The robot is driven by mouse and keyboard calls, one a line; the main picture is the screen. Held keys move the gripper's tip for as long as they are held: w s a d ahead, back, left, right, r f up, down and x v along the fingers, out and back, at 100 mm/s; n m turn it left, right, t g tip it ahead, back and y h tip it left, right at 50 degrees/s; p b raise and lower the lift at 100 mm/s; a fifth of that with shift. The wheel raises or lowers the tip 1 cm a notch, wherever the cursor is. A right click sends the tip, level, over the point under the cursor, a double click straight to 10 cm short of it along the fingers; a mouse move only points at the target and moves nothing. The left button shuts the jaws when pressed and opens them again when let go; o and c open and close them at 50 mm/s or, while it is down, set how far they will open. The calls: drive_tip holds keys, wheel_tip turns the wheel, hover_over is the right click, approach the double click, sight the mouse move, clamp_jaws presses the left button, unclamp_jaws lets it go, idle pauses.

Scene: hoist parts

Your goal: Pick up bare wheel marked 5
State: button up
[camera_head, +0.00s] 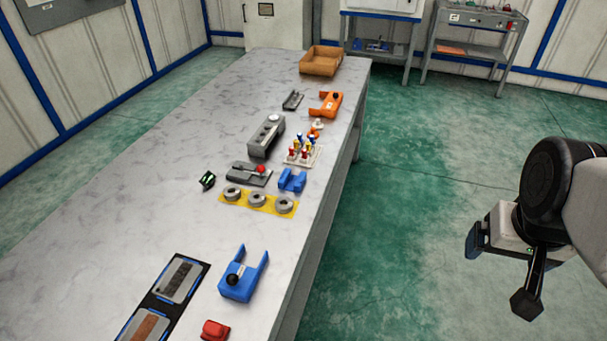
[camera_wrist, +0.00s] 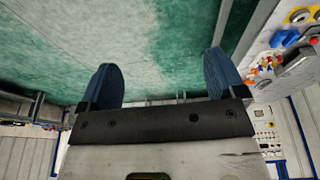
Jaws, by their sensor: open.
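Three grey ring-shaped wheels lie in a row on a yellow strip (camera_head: 246,207) on the table: a left wheel (camera_head: 232,193), a middle wheel (camera_head: 257,200) and a right wheel (camera_head: 285,206). No number is readable on any of them, so I cannot tell which is marked 5. My gripper (camera_head: 499,272) is far to the right of the table, over the green floor. In the wrist view its two blue-padded fingers (camera_wrist: 161,78) stand wide apart with nothing between them. A wheel on yellow (camera_wrist: 299,16) shows at that view's upper right.
Near the wheels are a blue block (camera_head: 291,181), a grey fixture with a red knob (camera_head: 249,174) and a rack of colored pegs (camera_head: 302,154). A blue forked part (camera_head: 243,275) stands nearer. An orange-brown tray (camera_head: 321,61) is at the far end. The table's left side is clear.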

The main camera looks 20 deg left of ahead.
drive_tip(key=w+a+f+n+t+y, duration=0.1)
drive_tip(key=w+a+f+n+t, duration=0.2)
drive_tip(key=w, duration=0.7)
drive_tip(key=w+a+f+n+t+y, duration=0.1)
drive_tip(key=w+a+f+n, duration=0.3)
drive_tip(key=w, duration=0.6)
drive_tip(key=w+a+f+n+t+y, duration=0.1)
drive_tip(key=w+a+f+t, duration=0.1)
drive_tip(key=w+a, duration=0.5)
drive_tip(key=w+a+f+n+g+y, duration=0.1)
drive_tip(key=w+a+f+n+y, duration=0.45)
drive_tip(key=a+f, duration=0.35)
drive_tip(key=s+a+f+n+g+y, duration=0.1)
drive_tip(key=a+f+g+y, duration=0.1)
drive_tip(key=a+f, duration=0.1)
drive_tip(key=s+a+f+n+g+y, duration=0.1)
drive_tip(key=s+a+f+g+y, duration=0.1)
drive_tip(key=a, duration=0.3)
drive_tip(key=s+a+f+n+g+y, duration=0.2)
drive_tip(key=a+f+g, duration=0.1)
drive_tip(key=a+f, duration=0.2)
drive_tip(key=shift+a, duration=0.1)
drive_tip(key=shift+s+a+f+n+g+y, duration=0.25)
drive_tip(key=shift+s+a+f+g, duration=0.1)
drive_tip(key=shift+g, duration=0.15)
